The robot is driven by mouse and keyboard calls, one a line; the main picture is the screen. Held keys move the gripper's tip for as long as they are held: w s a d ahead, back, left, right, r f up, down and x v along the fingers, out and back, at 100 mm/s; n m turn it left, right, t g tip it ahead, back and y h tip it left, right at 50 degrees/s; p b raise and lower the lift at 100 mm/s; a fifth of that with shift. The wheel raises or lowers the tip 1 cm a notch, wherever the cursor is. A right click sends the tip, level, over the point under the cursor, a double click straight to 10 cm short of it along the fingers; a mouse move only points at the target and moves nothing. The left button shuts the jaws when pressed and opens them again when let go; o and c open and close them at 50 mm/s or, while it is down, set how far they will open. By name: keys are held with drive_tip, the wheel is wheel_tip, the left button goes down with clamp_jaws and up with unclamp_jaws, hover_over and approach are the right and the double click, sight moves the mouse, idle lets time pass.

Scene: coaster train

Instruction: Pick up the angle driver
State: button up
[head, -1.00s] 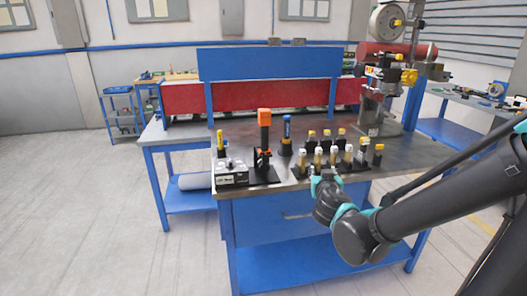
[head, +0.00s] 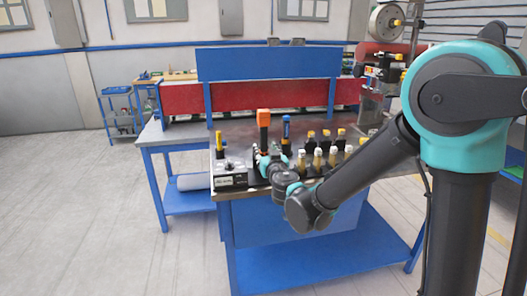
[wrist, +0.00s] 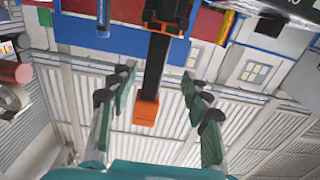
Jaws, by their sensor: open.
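The angle driver, which I take to be the upright black tool with an orange top (head: 263,119), stands on the workbench, left of the middle. In the wrist view, its black shaft and orange end (wrist: 146,109) appear upside down between the fingers. My gripper (wrist: 157,75) is open, with a finger on each side of the shaft and visible gaps on both sides. I cannot tell how far the tool reaches between the fingers in depth. In the head view, my wrist is in front of the tool and hides its lower part; the fingertips are hard to make out.

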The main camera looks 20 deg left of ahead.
sight(265, 143)
drive_tip(key=shift+w+d+x, duration=0.1)
drive_tip(key=shift+d+x, duration=0.05)
drive_tip(key=shift+x, duration=1.55)
drive_tip(key=shift+w+d+x, duration=0.1)
drive_tip(key=shift+d+x, duration=0.1)
drive_tip(key=shift+x, duration=1.5)
clamp_jaws()
